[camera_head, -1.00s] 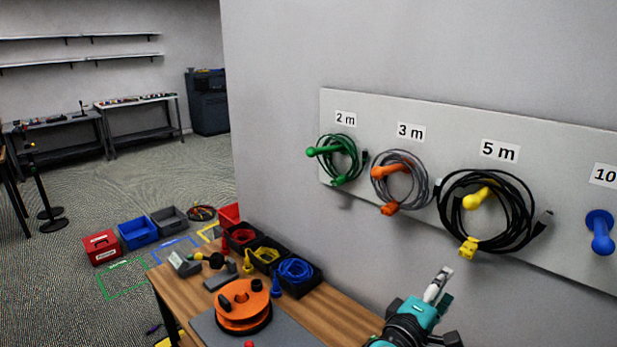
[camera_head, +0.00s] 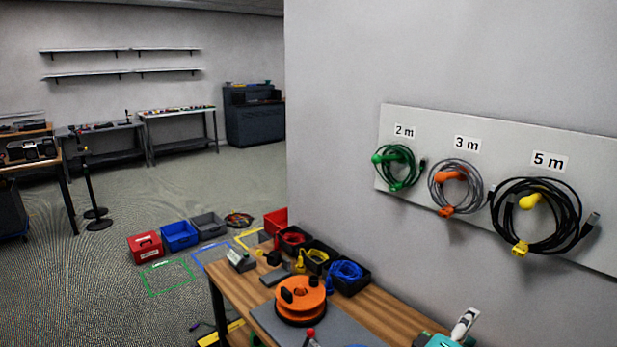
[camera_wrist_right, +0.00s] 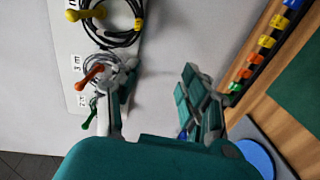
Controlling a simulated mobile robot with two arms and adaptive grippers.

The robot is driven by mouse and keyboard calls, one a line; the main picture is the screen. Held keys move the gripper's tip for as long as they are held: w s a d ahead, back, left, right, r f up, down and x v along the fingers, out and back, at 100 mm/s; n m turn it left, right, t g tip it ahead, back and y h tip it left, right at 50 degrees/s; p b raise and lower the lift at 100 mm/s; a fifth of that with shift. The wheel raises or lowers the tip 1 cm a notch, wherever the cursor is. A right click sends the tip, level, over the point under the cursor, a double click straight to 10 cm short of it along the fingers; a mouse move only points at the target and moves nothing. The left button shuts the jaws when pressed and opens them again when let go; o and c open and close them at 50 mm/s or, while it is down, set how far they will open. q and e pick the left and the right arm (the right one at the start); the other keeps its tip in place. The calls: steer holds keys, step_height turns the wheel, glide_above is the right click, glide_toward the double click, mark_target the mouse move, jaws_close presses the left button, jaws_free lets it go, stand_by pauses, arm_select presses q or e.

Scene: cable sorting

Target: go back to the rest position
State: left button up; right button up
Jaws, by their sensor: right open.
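My right gripper (camera_head: 462,326) is at the bottom right of the head view, by the right part of the wooden table and below the wall board. In the right wrist view its two fingers (camera_wrist_right: 155,105) are apart with nothing between them. Three cable coils hang on the white board (camera_head: 455,131): a green cable (camera_head: 409,168) under "2 m", a grey cable (camera_head: 457,193) on an orange peg under "3 m", and a black cable (camera_head: 566,216) on a yellow peg under "5 m". My left gripper is not in view.
The wooden table (camera_head: 395,303) holds an orange reel (camera_head: 302,300) on a grey mat and several black bins with coloured cables. Red, blue and grey boxes stand on the floor beyond it, near coloured floor outlines. Open floor (camera_head: 125,257) lies to the left.

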steer(key=s+a+f+m+g+y, duration=0.1)
steer(key=s+a+f+g+y, duration=0.1)
steer(key=s+f+y, duration=0.45)
steer(key=s+a+f+m+g+y, duration=0.15)
steer(key=s+f, duration=0.25)
steer(key=f, duration=0.6)
steer(key=s+a+f+m+g+y, duration=0.2)
steer(key=s+f, duration=0.1)
steer(key=s, duration=0.5)
steer(key=s+a+f+m+g+y, duration=0.2)
steer(key=s+f+y, duration=0.1)
steer(key=s, duration=0.4)
step_height(320, 180, down, 26)
steer(key=s+g+b, duration=0.1)
steer(key=s+g, duration=0.1)
arm_select(q)
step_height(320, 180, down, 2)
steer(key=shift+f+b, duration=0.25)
steer(key=shift+b, duration=0.55)
arm_select(e)
steer(key=s+d+f, duration=0.3)
steer(key=s+f, duration=1.3)
steer(key=f, duration=0.2)
steer(key=shift+s+f+n+g+h, duration=0.25)
steer(key=shift+s+n+g+h, duration=0.05)
steer(key=shift+s+n+g, duration=0.05)
